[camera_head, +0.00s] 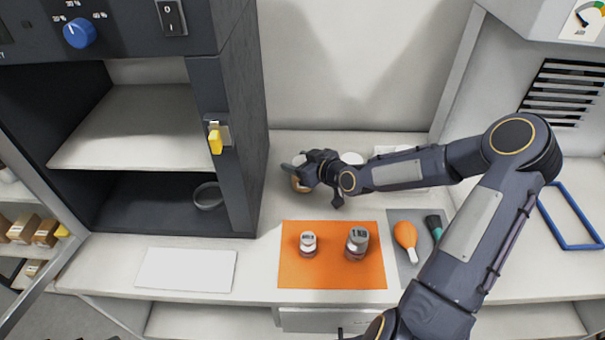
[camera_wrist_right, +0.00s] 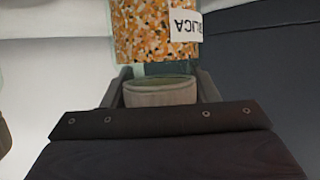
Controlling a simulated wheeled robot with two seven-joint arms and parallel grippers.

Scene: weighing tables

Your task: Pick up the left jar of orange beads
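The left jar of orange beads (camera_head: 301,184) is at the back of the counter, partly hidden by my right gripper (camera_head: 299,168). In the right wrist view the jar's orange, white and dark beads (camera_wrist_right: 150,35) and a white label show large at the top. The jar's greyish lid (camera_wrist_right: 160,93) fills the gap between the fingers of my right gripper (camera_wrist_right: 162,90), with no clear space at either side. I cannot tell whether the jar's base touches the counter. My left gripper is not in view.
A white-lidded jar (camera_head: 352,158) stands behind my right wrist. An orange mat (camera_head: 330,275) in front bears two small jars (camera_head: 308,243) (camera_head: 357,242). A grey mat with an orange bulb (camera_head: 405,236) lies to its right. A dark cabinet (camera_head: 240,110) stands close on the left.

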